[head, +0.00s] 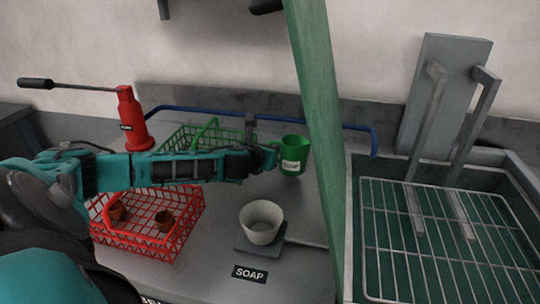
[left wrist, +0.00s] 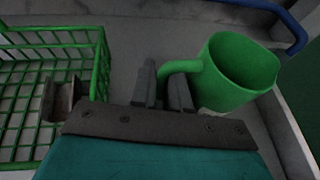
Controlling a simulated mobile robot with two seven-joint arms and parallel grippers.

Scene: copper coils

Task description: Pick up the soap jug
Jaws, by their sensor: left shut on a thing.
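The green soap jug (head: 293,155) stands toward the back of the counter in the head view, with a pale label on its front. In the left wrist view the jug (left wrist: 238,75) shows its open top and its handle at left. My left gripper (head: 272,157) reaches in from the left and is shut on the jug's handle; its fingers (left wrist: 165,88) lie around the handle in the left wrist view. I cannot tell whether the jug is clear of the counter. My right gripper is not in view.
A white bowl (head: 261,222) sits on a grey pad near the SOAP label (head: 249,273). Red (head: 182,229) and green (head: 180,139) wire baskets lie left, by a red pump (head: 131,120). A green post (head: 318,110) stands right of the jug, before a racked sink (head: 388,273).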

